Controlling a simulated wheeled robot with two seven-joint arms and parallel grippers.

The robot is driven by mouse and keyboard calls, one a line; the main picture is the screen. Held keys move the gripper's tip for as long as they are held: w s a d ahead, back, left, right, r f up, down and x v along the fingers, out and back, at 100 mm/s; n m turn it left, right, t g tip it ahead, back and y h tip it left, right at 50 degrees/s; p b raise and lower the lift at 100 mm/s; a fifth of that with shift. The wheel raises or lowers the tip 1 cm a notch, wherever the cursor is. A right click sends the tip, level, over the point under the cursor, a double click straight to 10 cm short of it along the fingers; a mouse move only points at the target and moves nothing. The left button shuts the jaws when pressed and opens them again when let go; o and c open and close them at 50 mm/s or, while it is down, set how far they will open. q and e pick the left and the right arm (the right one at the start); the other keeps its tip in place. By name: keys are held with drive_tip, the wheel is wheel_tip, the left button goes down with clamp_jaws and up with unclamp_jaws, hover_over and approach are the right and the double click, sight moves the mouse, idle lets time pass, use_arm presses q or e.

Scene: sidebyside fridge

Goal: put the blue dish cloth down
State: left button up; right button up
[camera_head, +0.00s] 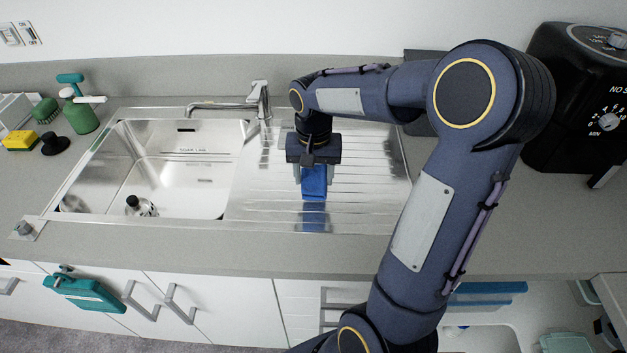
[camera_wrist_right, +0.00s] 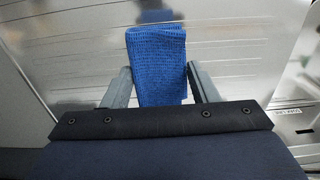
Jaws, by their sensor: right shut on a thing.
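The blue dish cloth (camera_head: 314,183) is between the fingers of my right gripper (camera_head: 312,172), over the ribbed steel drainboard (camera_head: 365,190) of the sink. My right gripper points down and is shut on the cloth. In the right wrist view the cloth (camera_wrist_right: 158,62) is a folded, textured blue piece between the two grey fingers of the gripper (camera_wrist_right: 160,85). Its reflection shows in the steel below. I cannot tell whether its lower edge touches the drainboard. My left gripper is not in view.
The sink basin (camera_head: 160,180) lies left of the drainboard, with a steel faucet (camera_head: 258,97) behind. A green bottle (camera_head: 80,115), a yellow sponge (camera_head: 20,140) and brushes stand at far left. A black air fryer (camera_head: 570,110) stands at right. A teal item (camera_head: 85,292) hangs at the cabinet front.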

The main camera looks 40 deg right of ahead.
sight(313, 184)
drive_tip(key=shift+w+d+f, duration=0.4)
drive_tip(key=shift+w+f, duration=0.1)
drive_tip(key=shift+f, duration=0.15)
drive_tip(key=shift+w+d+f, duration=0.15)
drive_tip(key=shift+f, duration=1.7)
drive_tip(key=shift+f, duration=0.2)
drive_tip(key=o, duration=1)
